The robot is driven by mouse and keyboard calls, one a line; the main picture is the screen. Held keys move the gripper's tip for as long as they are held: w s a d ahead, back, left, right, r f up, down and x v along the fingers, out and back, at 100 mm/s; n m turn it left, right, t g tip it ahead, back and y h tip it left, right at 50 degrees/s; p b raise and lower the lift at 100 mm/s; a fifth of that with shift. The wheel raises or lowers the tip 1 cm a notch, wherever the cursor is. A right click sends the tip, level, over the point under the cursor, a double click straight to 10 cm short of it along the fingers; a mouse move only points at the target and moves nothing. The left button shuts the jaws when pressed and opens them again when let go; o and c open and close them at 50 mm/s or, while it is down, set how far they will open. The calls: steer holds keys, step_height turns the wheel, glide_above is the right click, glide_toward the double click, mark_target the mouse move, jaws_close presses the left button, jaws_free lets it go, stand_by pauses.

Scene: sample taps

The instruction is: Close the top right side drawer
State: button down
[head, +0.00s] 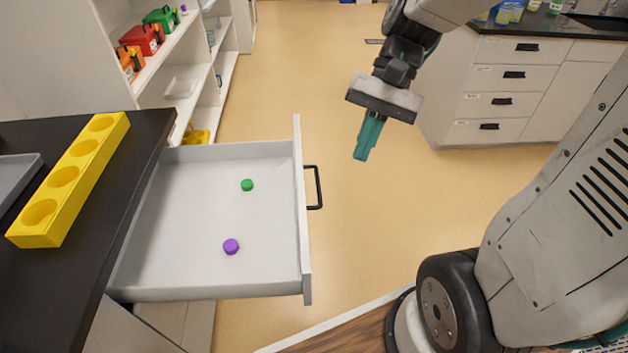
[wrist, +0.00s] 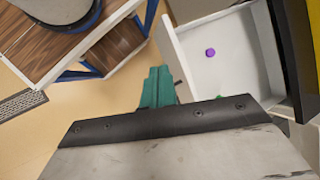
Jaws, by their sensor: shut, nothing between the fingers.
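An open white drawer (head: 200,215) is pulled out from under the black counter at the left of the head view. Its front panel (head: 301,215) faces right, with a black bar handle (head: 314,187) on it. My gripper (head: 361,156) has teal fingers and is shut and empty. It is in the air to the right of the handle, apart from it in the head view. In the wrist view the fingers (wrist: 157,88) show beside the drawer (wrist: 225,55), whose front panel is just right of them. The handle is mostly hidden there.
A green cap (head: 247,185) and a purple cap (head: 231,247) lie in the drawer. A yellow rack (head: 72,180) stands on the black counter (head: 120,150). Shelves with toolboxes stand behind. A cabinet with closed drawers (head: 510,90) is at the back right. Open floor lies between.

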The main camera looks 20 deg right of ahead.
steer(key=w+d+f+m+t+y, duration=0.1)
steer(key=w+d+f+m+y, duration=0.25)
steer(key=w+f, duration=0.25)
steer(key=w+d+f+m+y, duration=0.2)
steer(key=w+f+m+y, duration=0.3)
steer(key=f, duration=0.2)
steer(key=w+d+f+m+t+y, duration=0.1)
steer(key=w+d+f+m+t, duration=0.2)
steer(key=f, duration=0.4)
steer(key=w+d+f+m+t+y, duration=0.1)
steer(key=d+f+m+t+y, duration=0.1)
steer(key=d+f+m+t, duration=0.4)
steer(key=w+a, duration=0.2)
steer(key=a, duration=0.5)
steer(key=w+a+f+n+g, duration=0.1)
steer(key=w+a, duration=0.1)
steer(key=a, duration=0.6)
steer(key=shift+a+f, duration=0.25)
steer(key=shift+f, duration=0.05)
steer(key=shift+w, duration=0.1)
